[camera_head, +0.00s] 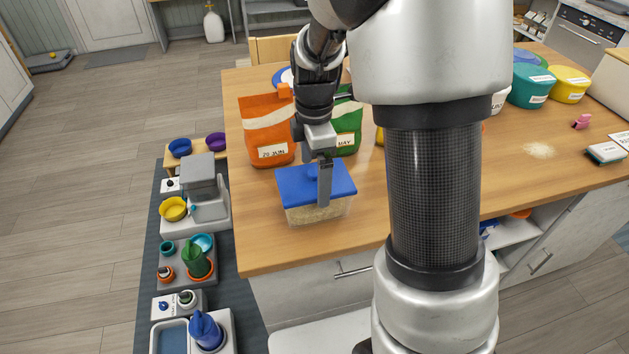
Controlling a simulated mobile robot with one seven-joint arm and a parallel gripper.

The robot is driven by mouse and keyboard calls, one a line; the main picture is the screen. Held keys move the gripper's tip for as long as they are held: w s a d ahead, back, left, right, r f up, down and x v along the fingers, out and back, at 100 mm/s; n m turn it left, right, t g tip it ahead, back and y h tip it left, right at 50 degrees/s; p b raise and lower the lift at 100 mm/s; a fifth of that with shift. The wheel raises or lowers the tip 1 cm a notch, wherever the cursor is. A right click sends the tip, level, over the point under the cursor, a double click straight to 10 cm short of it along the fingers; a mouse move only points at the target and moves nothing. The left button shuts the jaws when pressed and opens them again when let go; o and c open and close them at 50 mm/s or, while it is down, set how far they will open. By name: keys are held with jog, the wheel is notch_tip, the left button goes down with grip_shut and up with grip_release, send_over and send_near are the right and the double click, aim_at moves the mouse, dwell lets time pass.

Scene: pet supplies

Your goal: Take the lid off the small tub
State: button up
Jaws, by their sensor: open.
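A clear, boxy tub (318,213) with beige contents stands on the wooden table near its left front edge. Its flat blue lid (295,187) sits on top of it. A small raised blue part shows near the lid's middle, partly covered by my gripper. My gripper (321,190) points down over the lid and is open. The other finger is mostly hidden, and I cannot tell whether either finger touches the lid.
An orange bag (266,135) and a green bag (347,128) stand close behind the tub. My arm hides the table's middle. A teal tub (531,88) and a yellow tub (569,86) stand at the back right. The table (257,240) is bare left of the tub.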

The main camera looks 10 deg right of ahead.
jog(key=shift+f, duration=0.1)
jog(key=shift+c, duration=0.4)
jog(key=c, duration=0.8)
